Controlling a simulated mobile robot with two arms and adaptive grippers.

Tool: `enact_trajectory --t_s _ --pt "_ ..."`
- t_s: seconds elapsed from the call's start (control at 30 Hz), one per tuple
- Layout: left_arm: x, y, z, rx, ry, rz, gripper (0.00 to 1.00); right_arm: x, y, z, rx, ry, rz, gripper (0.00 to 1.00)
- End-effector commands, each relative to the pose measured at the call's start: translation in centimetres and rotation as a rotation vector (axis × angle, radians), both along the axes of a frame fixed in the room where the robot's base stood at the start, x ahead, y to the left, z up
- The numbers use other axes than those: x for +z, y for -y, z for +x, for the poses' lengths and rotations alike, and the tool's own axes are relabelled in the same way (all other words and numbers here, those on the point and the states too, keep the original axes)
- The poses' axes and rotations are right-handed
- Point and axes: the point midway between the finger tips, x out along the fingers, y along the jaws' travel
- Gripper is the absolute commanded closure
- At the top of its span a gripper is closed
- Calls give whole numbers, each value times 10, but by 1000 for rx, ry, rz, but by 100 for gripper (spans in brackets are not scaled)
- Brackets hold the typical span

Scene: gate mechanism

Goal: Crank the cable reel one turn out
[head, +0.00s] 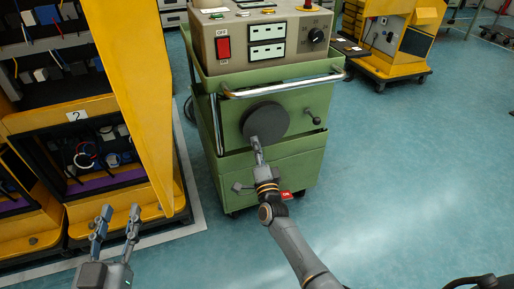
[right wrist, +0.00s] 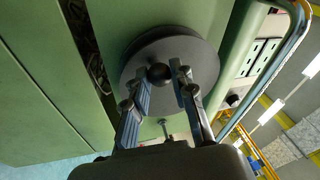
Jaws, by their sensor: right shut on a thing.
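The cable reel is a dark grey round disc (head: 266,121) on the front of a green cart (head: 290,165). My right gripper (head: 257,145) is at the lower left part of the disc in the head view. In the right wrist view the disc (right wrist: 205,62) fills the middle, with a dark round knob (right wrist: 158,74) on it. My right gripper (right wrist: 163,88) has a finger on each side of this knob and is shut on it. My left gripper (head: 118,222) is open and empty at the lower left, away from the cart.
A grey control box (head: 262,45) with a red switch sits on the cart. A chrome rail (head: 285,89) crosses above the disc, and a small lever (head: 314,117) sits to its right. A yellow cabinet door (head: 140,90) stands open at left.

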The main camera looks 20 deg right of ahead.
Motion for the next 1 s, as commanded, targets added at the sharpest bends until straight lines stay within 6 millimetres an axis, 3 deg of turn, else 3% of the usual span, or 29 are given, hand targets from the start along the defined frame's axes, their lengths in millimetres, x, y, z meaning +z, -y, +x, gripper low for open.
enact_trajectory --t_s 0.07,0.1,0.2,0.57,1.0 --pt "0 0 0 0 0 0 60 2 1 1 -2 5 -1 100" --pt "0 0 0 0 1 0 60 2 1 1 -2 5 -1 67" --pt "0 0 0 0 1 0 60 2 1 1 -1 3 -1 52" --pt "0 0 0 -1 2 0 60 -1 0 -5 0 1 -2 52" --pt "0 0 0 0 2 0 60 -22 -10 -86 1 0 -1 52"
